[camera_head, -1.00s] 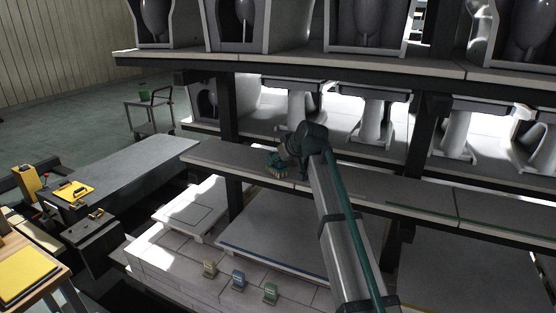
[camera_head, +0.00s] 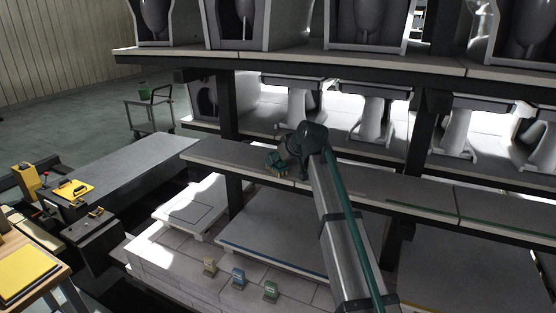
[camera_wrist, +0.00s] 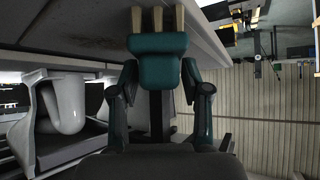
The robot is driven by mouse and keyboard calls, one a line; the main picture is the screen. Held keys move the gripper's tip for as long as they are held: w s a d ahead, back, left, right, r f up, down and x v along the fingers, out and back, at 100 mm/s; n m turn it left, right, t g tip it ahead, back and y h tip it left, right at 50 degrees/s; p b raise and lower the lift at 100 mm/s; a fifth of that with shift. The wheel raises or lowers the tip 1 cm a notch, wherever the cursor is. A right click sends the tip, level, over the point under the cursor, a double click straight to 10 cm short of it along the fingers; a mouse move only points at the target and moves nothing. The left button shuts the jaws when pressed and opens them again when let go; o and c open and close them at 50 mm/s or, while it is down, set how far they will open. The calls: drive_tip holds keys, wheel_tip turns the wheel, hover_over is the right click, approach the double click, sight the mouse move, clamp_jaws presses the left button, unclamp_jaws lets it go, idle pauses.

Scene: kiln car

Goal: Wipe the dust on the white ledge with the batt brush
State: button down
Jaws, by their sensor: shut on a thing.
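The batt brush (camera_wrist: 158,62) has a teal block with pale tan bristles. My gripper (camera_wrist: 158,80) is shut on the block, one finger on each side. In the head view the brush (camera_head: 276,165) is at the front edge of the middle shelf, whose pale-edged left part (camera_head: 215,160) looks like the white ledge. The wrist view is upside down; there the bristles reach over the ledge (camera_wrist: 205,45) and seem to meet its top. A dark brownish smudge that looks like dust (camera_wrist: 92,34) lies on the slab beside the brush. Exact contact is hard to tell.
Grey ceramic pieces (camera_head: 372,112) stand behind on the shelf below the upper deck. A dark post (camera_head: 231,105) rises left of my gripper. Tan (camera_head: 209,268), blue (camera_head: 238,278) and green (camera_head: 270,291) blocks sit on the low pale ledge. A grey table (camera_head: 130,170) stands left.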

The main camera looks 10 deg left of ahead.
drive_tip(key=shift+w+d+b, duration=0.1)
drive_tip(key=shift+w+d, duration=0.15)
drive_tip(key=shift+w, duration=0.5)
drive_tip(key=shift+w+d+b, duration=0.15)
drive_tip(key=shift+w+d, duration=0.05)
drive_tip(key=shift+w, duration=0.55)
drive_tip(key=shift+w+d+b, duration=0.1)
drive_tip(key=shift+w+d, duration=0.15)
drive_tip(key=shift+w, duration=0.5)
drive_tip(key=shift+w+d+b, duration=0.1)
drive_tip(key=shift+w+d, duration=0.15)
drive_tip(key=shift+w, duration=0.5)
drive_tip(key=shift+w+d+b, duration=0.15)
drive_tip(key=shift+w+d, duration=0.05)
drive_tip(key=shift+w, duration=0.55)
drive_tip(key=shift+w+d+b, duration=0.1)
drive_tip(key=shift+w+d, duration=0.15)
drive_tip(key=shift+w, duration=0.5)
drive_tip(key=shift+w+d+b, duration=0.1)
drive_tip(key=shift+w+d, duration=0.15)
drive_tip(key=shift+w, duration=0.5)
drive_tip(key=shift+w+d+b, duration=0.15)
drive_tip(key=shift+w+d, duration=0.05)
drive_tip(key=shift+w, duration=0.55)
drive_tip(key=shift+w+d+b, duration=0.1)
drive_tip(key=shift+w+d, duration=0.15)
drive_tip(key=shift+w, duration=0.5)
drive_tip(key=shift+s, duration=0.15)
